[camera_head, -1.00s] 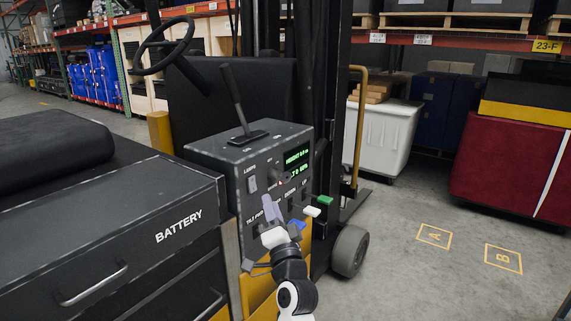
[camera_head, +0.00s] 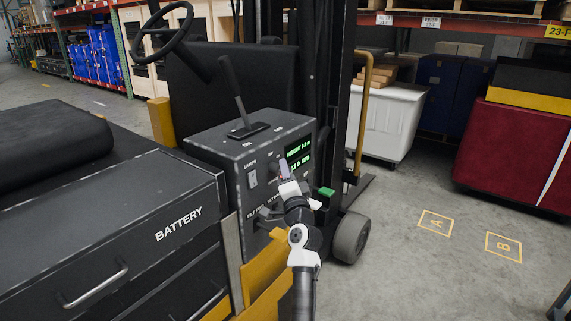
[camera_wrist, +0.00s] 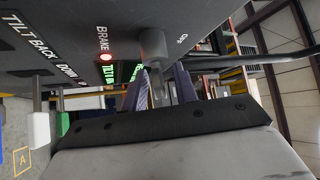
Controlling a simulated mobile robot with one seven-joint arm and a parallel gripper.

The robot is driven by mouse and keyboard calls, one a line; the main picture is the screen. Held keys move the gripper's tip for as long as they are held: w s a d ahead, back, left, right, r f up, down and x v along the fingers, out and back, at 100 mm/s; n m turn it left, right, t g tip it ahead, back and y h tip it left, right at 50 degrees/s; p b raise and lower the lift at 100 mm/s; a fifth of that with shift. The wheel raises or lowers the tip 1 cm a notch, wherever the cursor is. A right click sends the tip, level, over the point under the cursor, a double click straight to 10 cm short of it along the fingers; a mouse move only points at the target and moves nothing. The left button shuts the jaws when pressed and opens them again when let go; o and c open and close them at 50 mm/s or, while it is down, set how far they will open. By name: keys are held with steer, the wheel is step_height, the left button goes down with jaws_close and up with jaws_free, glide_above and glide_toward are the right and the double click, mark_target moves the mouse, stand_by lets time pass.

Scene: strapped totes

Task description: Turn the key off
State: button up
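The key switch (camera_wrist: 154,42) is a grey cylinder on the forklift's dark control panel (camera_head: 230,167), with OFF lettering beside it in the wrist view. The key's narrow grey grip (camera_wrist: 158,84) sticks out from it. My gripper (camera_wrist: 160,90) has its two purple fingers apart, one on each side of the key grip, with gaps that look clear. In the head view my gripper (camera_head: 284,170) is in front of the panel, just left of the green display (camera_head: 299,160), and hides the key.
A lit red BRAKE lamp (camera_wrist: 105,57) is near the key switch. A white-tipped lever (camera_wrist: 38,128) and a green-tipped lever (camera_wrist: 62,124) stick out from the panel. A lamp switch (camera_head: 252,179) and a tall lever (camera_head: 234,92) are farther left. Open floor lies to the right.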

steer(key=shift+x, duration=0.85)
steer(key=shift+c, duration=0.3)
jaws_close()
steer(key=shift+f, duration=0.1)
